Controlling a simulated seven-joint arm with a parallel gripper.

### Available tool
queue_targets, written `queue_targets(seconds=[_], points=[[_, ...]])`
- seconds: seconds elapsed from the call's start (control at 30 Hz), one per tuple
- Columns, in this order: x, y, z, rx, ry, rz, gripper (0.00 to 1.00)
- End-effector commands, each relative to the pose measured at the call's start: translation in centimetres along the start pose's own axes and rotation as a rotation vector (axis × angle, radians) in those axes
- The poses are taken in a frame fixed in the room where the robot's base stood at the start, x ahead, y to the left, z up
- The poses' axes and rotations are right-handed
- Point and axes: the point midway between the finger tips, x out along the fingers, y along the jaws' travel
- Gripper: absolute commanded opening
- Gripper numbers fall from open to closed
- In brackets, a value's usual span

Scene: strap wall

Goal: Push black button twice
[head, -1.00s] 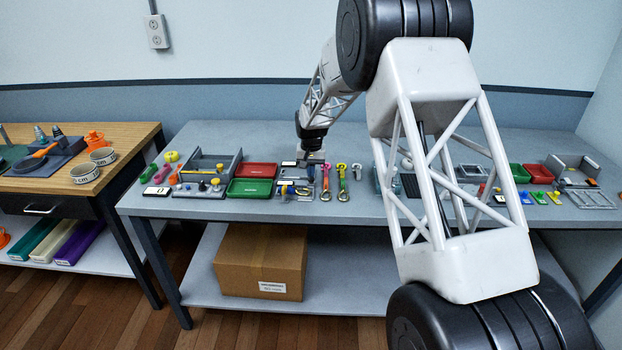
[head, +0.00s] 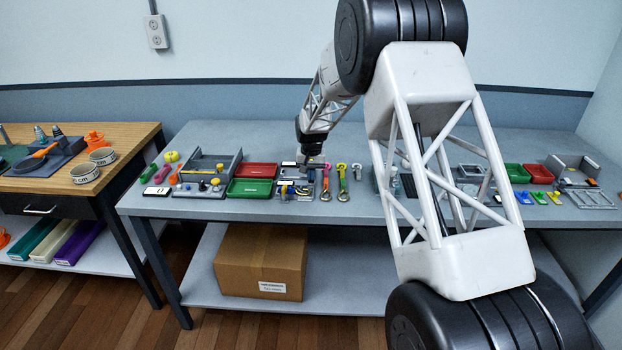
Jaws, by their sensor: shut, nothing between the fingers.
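My gripper (head: 308,171) hangs from the arm over the grey table, above the right part of a small grey panel (head: 283,197). It is shut and holds nothing. The panel carries small parts, among them a yellow piece (head: 284,190) and dark pieces too small to tell apart. I cannot make out the black button for certain; the gripper covers part of the panel. I cannot tell whether the fingertips touch anything.
Red (head: 261,170) and green (head: 250,188) trays lie left of the panel. Orange (head: 326,182) and yellow-green (head: 343,182) tools lie close on its right. A grey tray (head: 214,168) stands further left. My arm hides part of the table's right side.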

Motion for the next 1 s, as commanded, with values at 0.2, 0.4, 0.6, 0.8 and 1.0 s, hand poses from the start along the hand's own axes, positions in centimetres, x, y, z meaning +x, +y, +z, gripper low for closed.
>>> queue_targets(seconds=[0.2, 0.4, 0.6, 0.8, 1.0], points=[[-0.2, 0.0, 0.0, 0.000, -0.001, 0.000, 0.00], [-1.0, 0.0, 0.0, 0.000, -0.001, 0.000, 0.00], [-1.9, 0.0, 0.0, 0.000, 0.000, 0.000, 0.00], [-2.9, 0.0, 0.0, 0.000, 0.000, 0.000, 0.00], [-3.9, 0.0, 0.0, 0.000, 0.000, 0.000, 0.00]])
